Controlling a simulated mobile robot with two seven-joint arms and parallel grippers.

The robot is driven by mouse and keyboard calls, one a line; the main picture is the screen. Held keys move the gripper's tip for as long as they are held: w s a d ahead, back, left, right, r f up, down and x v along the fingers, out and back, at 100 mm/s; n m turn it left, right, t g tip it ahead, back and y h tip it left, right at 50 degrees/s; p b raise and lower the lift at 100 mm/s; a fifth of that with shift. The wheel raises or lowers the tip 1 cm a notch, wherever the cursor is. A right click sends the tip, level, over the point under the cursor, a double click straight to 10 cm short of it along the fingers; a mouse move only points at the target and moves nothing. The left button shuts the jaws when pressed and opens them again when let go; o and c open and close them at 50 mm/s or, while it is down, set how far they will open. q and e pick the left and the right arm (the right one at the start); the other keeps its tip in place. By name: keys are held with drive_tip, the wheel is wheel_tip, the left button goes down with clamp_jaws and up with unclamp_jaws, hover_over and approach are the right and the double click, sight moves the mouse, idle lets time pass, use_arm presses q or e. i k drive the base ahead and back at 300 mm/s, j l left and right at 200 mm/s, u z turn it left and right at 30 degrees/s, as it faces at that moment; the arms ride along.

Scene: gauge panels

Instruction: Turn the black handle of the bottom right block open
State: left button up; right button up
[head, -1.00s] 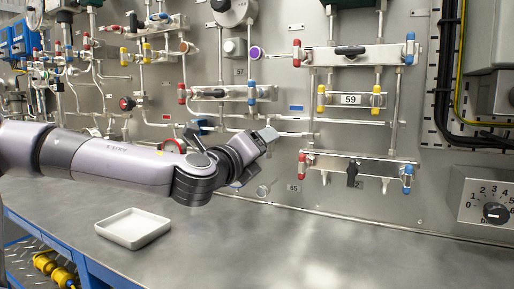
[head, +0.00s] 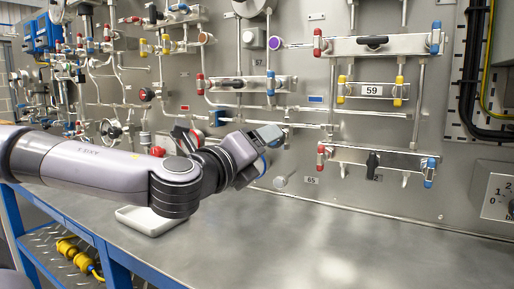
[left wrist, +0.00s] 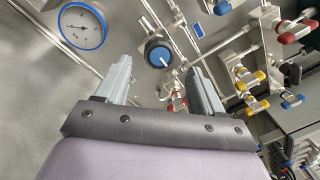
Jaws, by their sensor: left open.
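The bottom right block (head: 395,159) is a silver bar low on the panel in the head view. Its black handle (head: 373,160) sits at the middle and points downward. A red handle (head: 321,156) is at its left end and a blue handle (head: 430,172) at its right end. My left gripper (head: 272,135) is left of the block, apart from it, with nothing visible between its fingers. In the left wrist view the left gripper (left wrist: 160,78) has its two fingers spread apart. I cannot tell whether the black handle shows there. My right gripper is not in view.
A white tray (head: 146,222) lies on the metal bench (head: 300,235), partly behind my left arm. The bench below the block is clear. A block labelled 59 (head: 372,90) is above.

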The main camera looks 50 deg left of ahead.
sight(373, 162)
drive_tip(key=k+l, duration=0.2)
drive_tip(key=k, duration=0.3)
drive_tip(key=k+l, duration=0.2)
drive_tip(key=k, duration=0.25)
